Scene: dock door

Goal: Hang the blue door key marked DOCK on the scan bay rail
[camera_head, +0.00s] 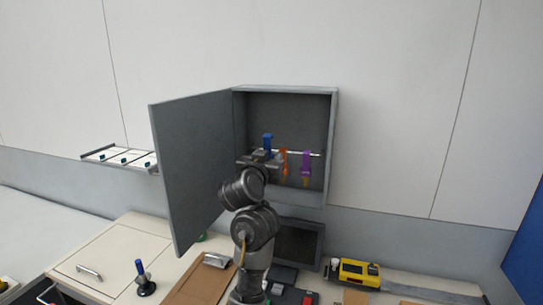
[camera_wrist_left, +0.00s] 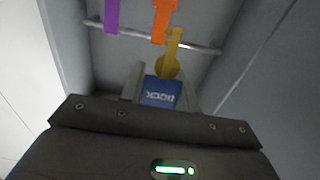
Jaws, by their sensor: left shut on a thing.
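My left gripper (camera_head: 262,160) is inside the open grey key cabinet, shut on the blue key tag (camera_head: 267,142). In the left wrist view, the blue tag (camera_wrist_left: 160,93) sits between the fingers, its white lettering upside down and looking like DOCK. A brass-yellow key part (camera_wrist_left: 171,57) extends from the tag towards the cabinet's bar (camera_wrist_left: 200,47); whether it is still on the bar I cannot tell. An orange tag (camera_head: 284,160) and a purple tag (camera_head: 306,162) hang beside it. A rail-like wall rack (camera_head: 120,157) with white panels is at the left; its marking is unreadable. My right gripper is not in view.
The cabinet's open door (camera_head: 190,170) stands between my left arm and the wall rack. Below are a yellow device (camera_head: 355,272), a dark screen (camera_head: 298,243), a clipboard (camera_head: 200,283) and a blue-topped stamp (camera_head: 143,278) on the counter.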

